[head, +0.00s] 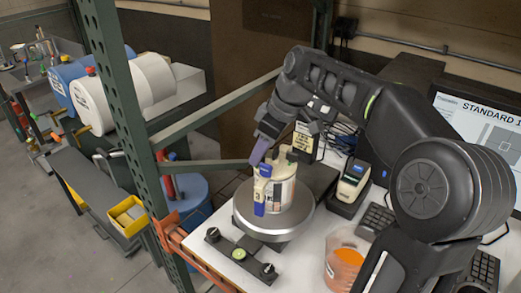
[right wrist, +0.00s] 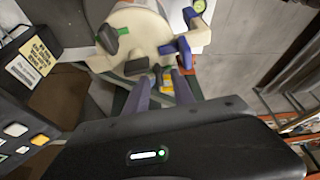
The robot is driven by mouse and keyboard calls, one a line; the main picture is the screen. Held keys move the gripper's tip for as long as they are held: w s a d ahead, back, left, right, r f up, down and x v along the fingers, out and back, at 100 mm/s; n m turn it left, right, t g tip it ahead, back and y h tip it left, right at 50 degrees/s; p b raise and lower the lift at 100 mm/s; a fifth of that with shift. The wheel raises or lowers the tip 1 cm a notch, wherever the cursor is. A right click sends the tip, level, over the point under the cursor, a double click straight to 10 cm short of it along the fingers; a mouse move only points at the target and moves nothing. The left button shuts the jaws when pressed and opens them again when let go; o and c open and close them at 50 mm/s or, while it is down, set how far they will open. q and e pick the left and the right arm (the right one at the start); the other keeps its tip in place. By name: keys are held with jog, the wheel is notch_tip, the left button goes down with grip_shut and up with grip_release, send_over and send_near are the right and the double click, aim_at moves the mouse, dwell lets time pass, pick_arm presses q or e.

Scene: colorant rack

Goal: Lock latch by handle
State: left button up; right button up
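A cream-coloured container (head: 281,193) stands upright on a round metal platform (head: 297,222) in the head view. A blue and cream latch handle (head: 259,208) shows on its near left side. In the right wrist view the container top (right wrist: 137,30) carries dark green-black knobs (right wrist: 110,39), and blue latch parts (right wrist: 183,47) stick out at its right. My right gripper (head: 257,162) is at the container's upper left edge, close to the latch. In the right wrist view its purple fingers (right wrist: 161,78) are apart, with no clear object held; contact with the latch cannot be told. My left gripper is not in view.
An orange-filled clear beaker (head: 343,262) is in front. A green metal post (head: 130,130) and an orange-red rail (head: 190,262) border the table's left.

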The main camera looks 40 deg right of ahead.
grip_shut()
dwell(0.3)
jog(key=shift+m+b, duration=0.45)
jog(key=shift+m, duration=0.25)
jog(key=shift+f+m+t+h+b, duration=0.1)
jog(key=shift+m+t+h+b, duration=0.25)
jog(key=shift+m+h, duration=0.2)
jog(key=m+h+b, duration=0.1)
jog(key=m, duration=0.2)
jog(key=shift+a+m, duration=0.15)
jog(key=shift+m, duration=0.1)
jog(key=m+h+b, duration=0.1)
jog(key=m+h, duration=0.1)
jog(key=m, duration=0.3)
jog(key=m+g, duration=0.1)
jog(key=m, duration=0.1)
jog(key=m+h, duration=0.1)
jog(key=m, duration=0.2)
jog(key=shift+g+h, duration=0.25)
jog(key=shift+g, duration=0.1)
